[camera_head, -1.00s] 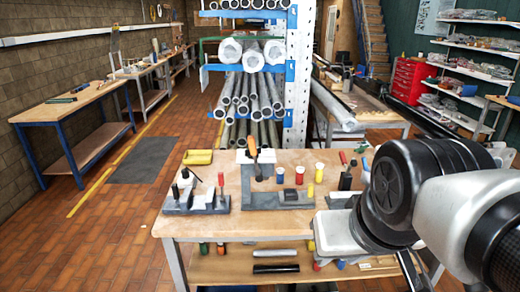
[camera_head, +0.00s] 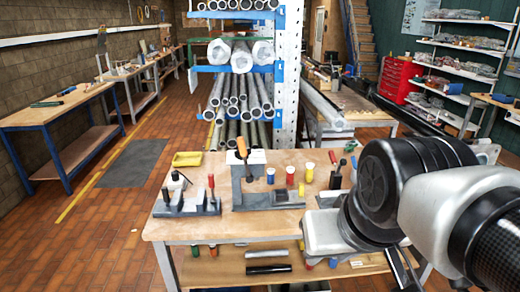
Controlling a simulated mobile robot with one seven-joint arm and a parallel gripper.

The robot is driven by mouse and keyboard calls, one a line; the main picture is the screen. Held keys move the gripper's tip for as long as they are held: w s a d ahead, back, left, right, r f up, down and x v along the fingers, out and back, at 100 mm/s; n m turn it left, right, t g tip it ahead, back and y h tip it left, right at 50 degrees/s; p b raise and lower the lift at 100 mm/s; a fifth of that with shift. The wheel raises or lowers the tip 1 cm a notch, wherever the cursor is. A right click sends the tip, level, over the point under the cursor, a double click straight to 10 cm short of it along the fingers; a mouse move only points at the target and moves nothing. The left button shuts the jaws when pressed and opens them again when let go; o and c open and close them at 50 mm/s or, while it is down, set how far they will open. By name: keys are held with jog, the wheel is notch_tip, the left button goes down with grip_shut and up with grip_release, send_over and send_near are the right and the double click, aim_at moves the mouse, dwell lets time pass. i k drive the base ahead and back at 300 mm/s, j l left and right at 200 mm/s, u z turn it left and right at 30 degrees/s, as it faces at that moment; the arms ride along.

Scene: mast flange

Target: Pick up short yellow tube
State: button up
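A short yellow tube (camera_head: 301,189) stands upright on the wooden workbench (camera_head: 228,226), right of the grey vise-like fixture. A taller yellow tube with a pale top (camera_head: 309,173) stands just behind it. My arm reaches in from the right edge and covers the bench's right end. The gripper's fingers do not show, so whether it is open or shut is hidden. Nothing touches the short yellow tube.
A red tube (camera_head: 290,176) and a blue tube (camera_head: 271,175) stand nearby. A grey fixture (camera_head: 262,199) with an orange-handled tool is left of the tubes. A yellow tray (camera_head: 187,159) lies at the back left. A steel pipe rack (camera_head: 290,85) rises behind the bench.

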aim_at(309, 177)
jog(key=i+j+z, duration=0.2)
jog(key=i, duration=0.25)
jog(key=i+z, duration=0.2)
jog(key=i, duration=0.25)
jog(key=i+j+z, duration=0.2)
jog(key=i, duration=0.2)
